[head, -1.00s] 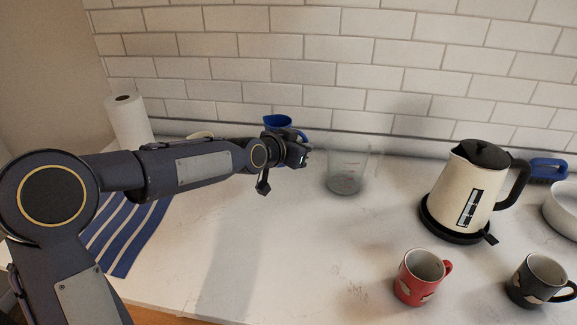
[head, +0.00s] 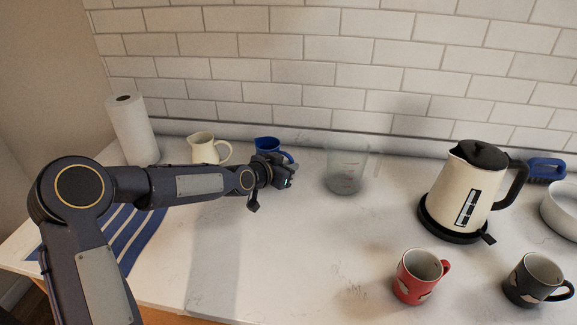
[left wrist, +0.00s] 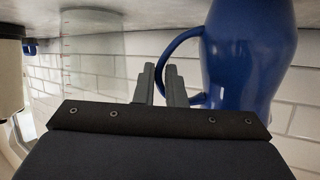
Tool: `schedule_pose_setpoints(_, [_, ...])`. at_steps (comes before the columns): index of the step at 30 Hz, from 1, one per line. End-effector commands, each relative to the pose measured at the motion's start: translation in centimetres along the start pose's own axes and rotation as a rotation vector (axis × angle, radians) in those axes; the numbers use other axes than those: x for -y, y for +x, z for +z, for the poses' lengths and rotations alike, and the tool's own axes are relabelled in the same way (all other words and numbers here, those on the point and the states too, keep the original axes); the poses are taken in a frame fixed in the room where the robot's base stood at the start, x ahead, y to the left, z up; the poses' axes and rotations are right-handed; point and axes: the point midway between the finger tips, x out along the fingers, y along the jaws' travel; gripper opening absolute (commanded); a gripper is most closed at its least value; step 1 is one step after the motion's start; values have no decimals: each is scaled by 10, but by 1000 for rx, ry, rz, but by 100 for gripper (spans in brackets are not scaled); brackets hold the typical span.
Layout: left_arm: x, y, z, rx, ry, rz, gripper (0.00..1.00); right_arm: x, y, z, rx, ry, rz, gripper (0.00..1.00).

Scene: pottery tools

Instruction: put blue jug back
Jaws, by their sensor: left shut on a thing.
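The blue jug (head: 266,145) is near the back of the counter, just right of the cream jug (head: 204,147). It looks upright in the head view. My left gripper (head: 283,176) is in front of it and hides its lower part. In the left wrist view, which is upside down, the blue jug (left wrist: 250,60) is at the right, and my left gripper (left wrist: 160,82) is shut on its handle. The base is cut off there, so I cannot tell whether it touches the counter. My right gripper is out of view.
A clear measuring cup (head: 346,170) stands right of the blue jug. A kettle (head: 467,185), a red mug (head: 415,277) and a dark mug (head: 533,280) are farther right. A paper roll (head: 131,128) and striped towel (head: 130,235) are left. The middle front counter is clear.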

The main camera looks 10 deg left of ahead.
Motion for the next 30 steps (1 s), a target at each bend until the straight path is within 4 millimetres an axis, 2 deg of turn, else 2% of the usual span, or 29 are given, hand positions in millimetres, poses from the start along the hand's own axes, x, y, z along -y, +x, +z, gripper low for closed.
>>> schedule_pose_setpoints(4, [0, 1, 2, -3, 2, -1, 0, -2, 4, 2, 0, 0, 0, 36])
schedule_pose_setpoints(5, [0, 1, 2, 0, 0, 0, 14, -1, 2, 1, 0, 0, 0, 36])
schedule_pose_setpoints(9, [0, 1, 2, 1, 0, 0, 32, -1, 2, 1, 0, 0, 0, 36])
schedule_pose_setpoints(20, [0, -1, -2, 1, -1, 0, 32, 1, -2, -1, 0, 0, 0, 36])
schedule_pose_setpoints(23, [2, -14, 1, 0, -1, -3, 32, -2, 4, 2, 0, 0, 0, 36])
schedule_pose_setpoints(30, [3, -68, 2, 1, 2, -7, 32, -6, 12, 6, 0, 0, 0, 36])
